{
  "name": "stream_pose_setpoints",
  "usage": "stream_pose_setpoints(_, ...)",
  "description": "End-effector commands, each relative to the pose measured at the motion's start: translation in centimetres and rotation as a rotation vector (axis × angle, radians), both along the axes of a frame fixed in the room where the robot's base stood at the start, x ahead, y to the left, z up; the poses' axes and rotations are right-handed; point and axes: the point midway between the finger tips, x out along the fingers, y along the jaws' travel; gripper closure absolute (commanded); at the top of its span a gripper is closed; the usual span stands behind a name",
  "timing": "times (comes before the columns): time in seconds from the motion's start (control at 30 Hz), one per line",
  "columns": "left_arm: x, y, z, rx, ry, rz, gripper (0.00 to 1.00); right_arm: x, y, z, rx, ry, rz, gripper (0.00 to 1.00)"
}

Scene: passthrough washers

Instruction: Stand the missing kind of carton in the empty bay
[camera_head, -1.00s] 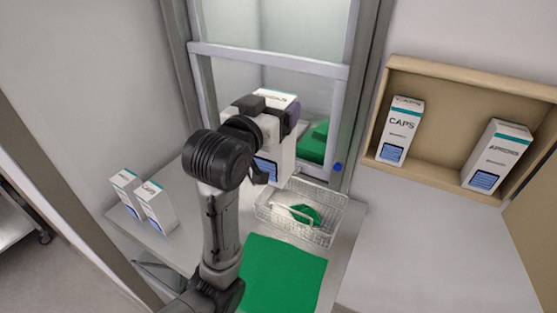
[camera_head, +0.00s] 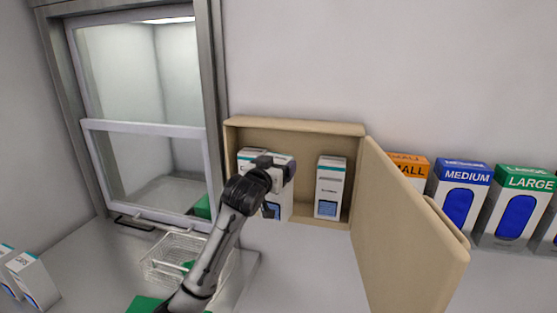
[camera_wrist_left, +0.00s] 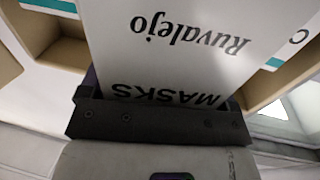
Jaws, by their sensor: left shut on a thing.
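My left gripper (camera_head: 278,172) is shut on a white carton (camera_head: 280,203) with a blue label patch. In the left wrist view this carton (camera_wrist_left: 190,45) reads "Ruvalejo" and "MASKS", upside down. The gripper holds it upright at the open beige cabinet (camera_head: 296,124), between two standing cartons. The left one (camera_head: 248,154) is mostly hidden behind my gripper and the held carton. The right one (camera_head: 330,182) stands clear, with a gap beside the held carton. I cannot tell whether the held carton touches the cabinet floor. My right gripper is not in view.
The cabinet door (camera_head: 400,235) stands open at the right. Glove boxes, orange (camera_head: 410,165), blue (camera_head: 460,195) and green (camera_head: 520,200), line the wall beyond. A wire basket (camera_head: 172,258) and white cartons (camera_head: 32,280) are on the left counter, below the sash window (camera_head: 150,150).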

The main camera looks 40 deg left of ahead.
Motion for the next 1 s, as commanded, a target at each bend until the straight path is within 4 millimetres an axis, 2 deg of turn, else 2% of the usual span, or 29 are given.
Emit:
stream_pose_setpoints(0.37,0.8,0.4,-0.7,0.0,-0.002,-0.002,0.64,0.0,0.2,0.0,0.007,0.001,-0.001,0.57)
stream_pose_setpoints(1.0,5.9,1.7,-0.9,0.001,-0.002,-0.002,0.64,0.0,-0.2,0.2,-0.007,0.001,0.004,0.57)
